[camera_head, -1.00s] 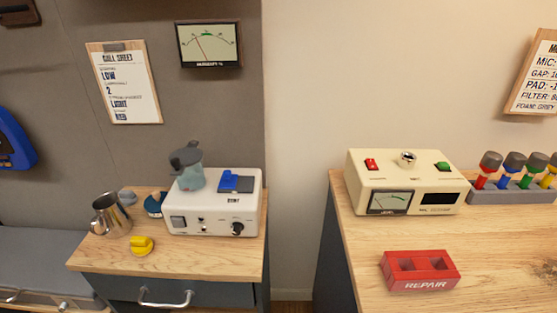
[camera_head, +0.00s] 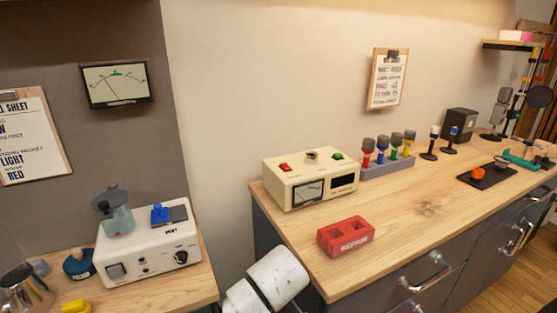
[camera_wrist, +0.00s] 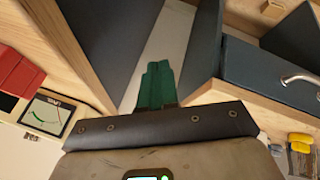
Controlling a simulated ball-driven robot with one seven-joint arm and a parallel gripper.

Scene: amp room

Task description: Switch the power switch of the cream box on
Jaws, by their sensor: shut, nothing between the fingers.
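The cream box (camera_head: 276,190) stands on the right wooden counter in the head view. Its top carries a red switch (camera_head: 285,167), a round metal knob (camera_head: 312,156) and a green switch (camera_head: 338,156). A needle meter (camera_head: 307,194) and a dark display window are on its front. The labels are too small to read. Part of the box with its meter (camera_wrist: 45,114) shows at the left of the wrist view. My gripper (camera_wrist: 157,68) has green fingers, which are shut and empty, apart from the box. The fingers are not visible in the head view.
A red REPAIR tray (camera_head: 346,237) lies in front of the box. A rack (camera_head: 385,165) with coloured-banded pieces stands right of it. A white appliance (camera_head: 150,252) stands on the left counter (camera_head: 190,287). A gap separates the counters.

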